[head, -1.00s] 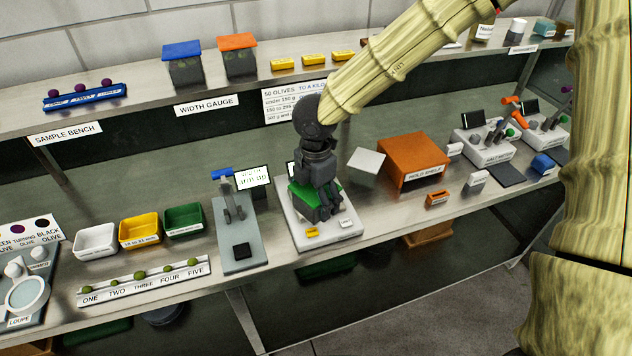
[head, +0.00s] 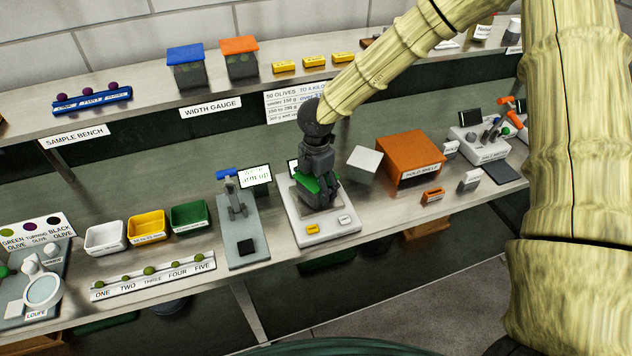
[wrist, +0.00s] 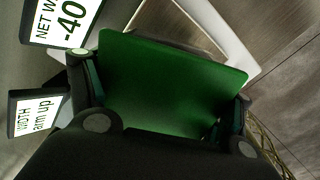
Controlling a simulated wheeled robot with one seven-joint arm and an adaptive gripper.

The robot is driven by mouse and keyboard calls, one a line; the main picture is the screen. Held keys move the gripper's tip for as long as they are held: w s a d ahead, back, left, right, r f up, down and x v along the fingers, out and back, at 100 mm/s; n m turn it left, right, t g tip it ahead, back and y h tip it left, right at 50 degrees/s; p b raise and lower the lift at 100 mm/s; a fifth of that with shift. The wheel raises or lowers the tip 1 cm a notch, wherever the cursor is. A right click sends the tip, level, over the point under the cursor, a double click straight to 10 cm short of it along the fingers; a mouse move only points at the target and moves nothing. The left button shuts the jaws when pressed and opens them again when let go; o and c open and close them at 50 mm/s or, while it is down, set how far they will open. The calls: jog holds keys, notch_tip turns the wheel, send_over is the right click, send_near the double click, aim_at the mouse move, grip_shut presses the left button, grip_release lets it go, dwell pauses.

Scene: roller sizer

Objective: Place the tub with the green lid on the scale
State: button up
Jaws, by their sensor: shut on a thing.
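The tub with the green lid (head: 309,184) is at the scale (head: 338,226), over the rear part of its white top, in the head view. My gripper (head: 318,190) is above it, pointing down, with its fingers around the tub. In the wrist view the green lid (wrist: 170,85) fills the middle, between the two fingers. My gripper is shut on the tub. The tub's underside is hidden, so I cannot tell whether it touches the scale. The scale's display (wrist: 66,18) reads "NET W" and "-40", partly cut off.
A width gauge device (head: 238,230) with its own screen (head: 254,177) stands left of the scale. Blue-lidded (head: 187,65) and orange-lidded (head: 239,58) tubs stand on the upper shelf.

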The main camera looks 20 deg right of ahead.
jog(key=shift+f, duration=0.15)
jog(key=o, duration=1.3)
notch_tip(320, 180, up, 12)
jog(key=b, duration=0.3)
jog(key=shift+s, duration=0.1)
